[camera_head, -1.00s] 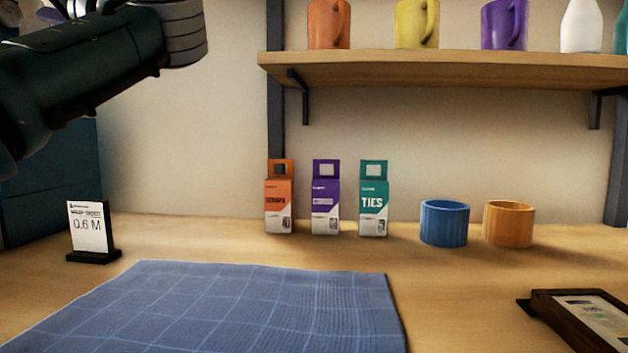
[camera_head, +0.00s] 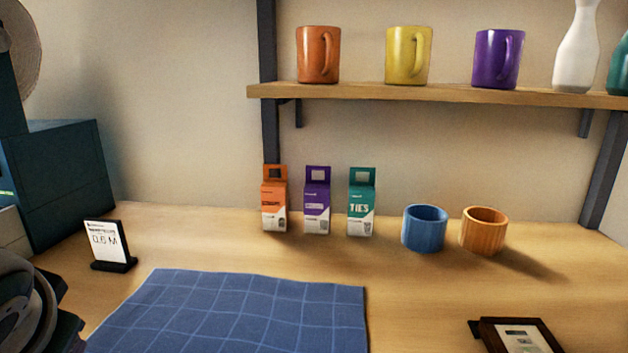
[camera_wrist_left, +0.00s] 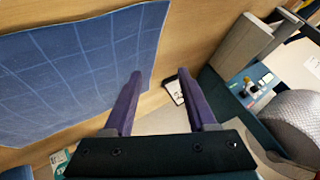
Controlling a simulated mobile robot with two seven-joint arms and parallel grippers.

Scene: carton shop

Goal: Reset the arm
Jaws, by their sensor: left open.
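My left gripper (camera_wrist_left: 160,92) shows in the left wrist view with its two purple fingers apart and nothing between them. The blue checked mat (camera_wrist_left: 75,65) and bare wood tabletop lie beyond the fingers there. In the head view a dark part of my left arm (camera_head: 28,310) is at the lower left corner, beside the blue mat (camera_head: 235,315); the fingers are hidden there. My right gripper is in neither view.
Orange, purple and teal cartons (camera_head: 361,205) stand at the back of the table. A blue cup (camera_head: 424,229) and an orange cup (camera_head: 483,231) stand to their right. A sign (camera_head: 106,245) is at left, a dark frame (camera_head: 515,335) at lower right. A shelf (camera_head: 420,92) holds mugs and vases.

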